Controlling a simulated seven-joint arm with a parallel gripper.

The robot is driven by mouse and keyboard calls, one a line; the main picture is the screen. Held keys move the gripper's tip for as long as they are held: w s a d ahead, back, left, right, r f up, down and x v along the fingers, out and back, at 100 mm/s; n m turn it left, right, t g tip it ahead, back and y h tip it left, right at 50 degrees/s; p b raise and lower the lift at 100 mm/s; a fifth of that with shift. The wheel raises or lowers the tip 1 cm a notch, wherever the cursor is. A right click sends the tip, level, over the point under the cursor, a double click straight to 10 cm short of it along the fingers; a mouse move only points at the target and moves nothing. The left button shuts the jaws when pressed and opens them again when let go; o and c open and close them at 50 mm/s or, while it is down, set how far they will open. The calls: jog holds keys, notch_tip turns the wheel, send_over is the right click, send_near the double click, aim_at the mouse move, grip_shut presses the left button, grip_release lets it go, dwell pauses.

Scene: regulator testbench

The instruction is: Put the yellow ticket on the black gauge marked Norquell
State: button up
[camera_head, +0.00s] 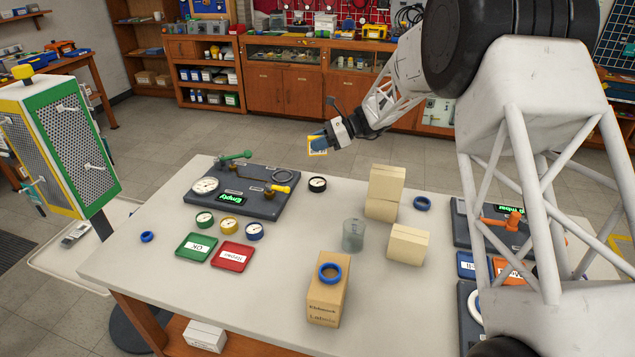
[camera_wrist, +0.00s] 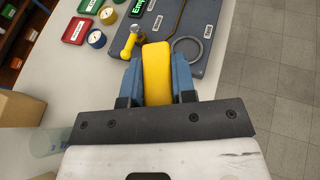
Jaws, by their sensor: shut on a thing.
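My gripper (camera_head: 322,142) is above and behind the far edge of the table, shut on the yellow ticket (camera_head: 316,152). In the wrist view the yellow ticket (camera_wrist: 156,70) sits between the two blue fingers of my gripper (camera_wrist: 157,80). The black gauge (camera_head: 317,184) stands on the table just right of the dark test board, below and apart from the ticket. Its marking is too small to read. I cannot make it out in the wrist view, where the gripper may hide it.
The test board (camera_head: 255,205) carries a round gauge, pipes and a yellow-handled valve. Green (camera_head: 204,220), yellow (camera_head: 229,226) and blue (camera_head: 254,231) gauges stand before it, near green (camera_head: 180,247) and red (camera_head: 222,262) trays. Cardboard boxes (camera_head: 386,184) and a glass jar (camera_head: 353,236) stand to the right.

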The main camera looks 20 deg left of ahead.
aim_at(322, 154)
jog(key=shift+f, duration=2.5)
jog(key=shift+f, duration=0.1)
jog(key=shift+f, duration=2.4)
jog(key=shift+f, duration=0.1)
jog(key=o, duration=0.9)
